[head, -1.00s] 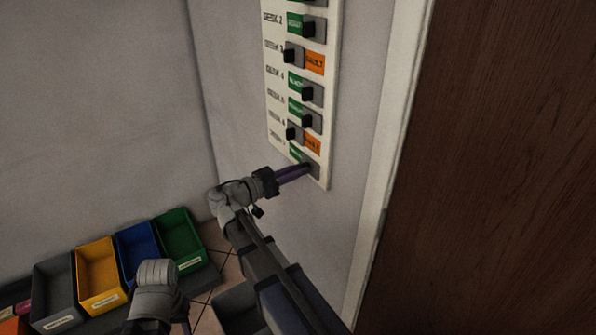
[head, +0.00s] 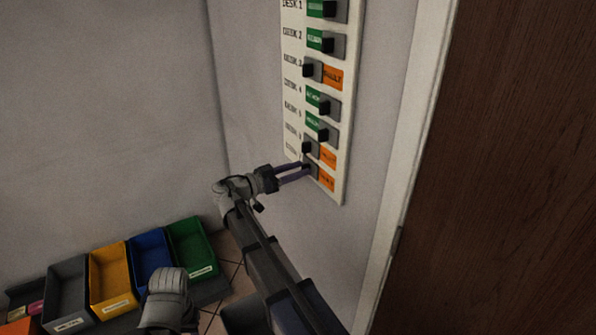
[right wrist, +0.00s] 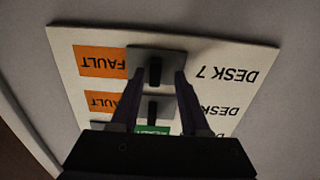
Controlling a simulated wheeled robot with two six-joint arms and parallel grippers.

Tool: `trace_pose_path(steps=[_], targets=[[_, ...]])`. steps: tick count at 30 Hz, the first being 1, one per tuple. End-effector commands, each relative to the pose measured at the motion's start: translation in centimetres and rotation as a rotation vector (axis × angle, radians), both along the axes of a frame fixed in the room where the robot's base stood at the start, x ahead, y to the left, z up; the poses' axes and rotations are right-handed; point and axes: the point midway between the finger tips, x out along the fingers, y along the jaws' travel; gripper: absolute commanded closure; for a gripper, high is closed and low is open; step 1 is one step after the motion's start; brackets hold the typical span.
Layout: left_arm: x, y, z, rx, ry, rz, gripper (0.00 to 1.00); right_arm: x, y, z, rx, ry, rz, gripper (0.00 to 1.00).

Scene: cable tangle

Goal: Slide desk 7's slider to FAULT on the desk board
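The desk board (head: 340,150) is a white panel on the wall with a column of sliders. In its lowest row, desk 7's slider (right wrist: 155,70) has a black knob at the end beside the DESK 7 label, with the orange FAULT field (right wrist: 100,62) uncovered. That orange field also shows in the head view (head: 326,180). My right gripper (head: 305,169) is at this row, fingers apart on either side of the knob, with a gap visible on both sides in the right wrist view (right wrist: 158,75). My left wrist shows at lower left in the head view; its gripper fingers are not visible.
The sliders of desks 3 and 6 above also show orange; desks 1, 2, 4 and 5 show green. Desk 6's knob (head: 306,147) is close above my right fingers. A brown door (head: 500,170) stands right. Coloured bins (head: 190,250) are at lower left.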

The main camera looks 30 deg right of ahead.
Motion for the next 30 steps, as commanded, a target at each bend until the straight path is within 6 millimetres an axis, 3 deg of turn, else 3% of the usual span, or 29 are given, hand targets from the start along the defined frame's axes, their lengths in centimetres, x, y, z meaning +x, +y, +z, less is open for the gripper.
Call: trace_pose_path(steps=[8,21,30], targets=[[0.0,0.0,0.0,0.0,0.0,0.0,0.53,-0.1,0.2,0.0,0.001,0.0,-0.001,0.53],[0.0,0.0,0.0,0.0,0.0,0.0,0.53,-0.5,6.4,0.0,0.001,0.0,0.002,0.53],[0.0,0.0,0.0,0.0,0.0,0.0,0.53,-0.7,7.8,0.0,0.0,0.0,-0.001,0.53]])
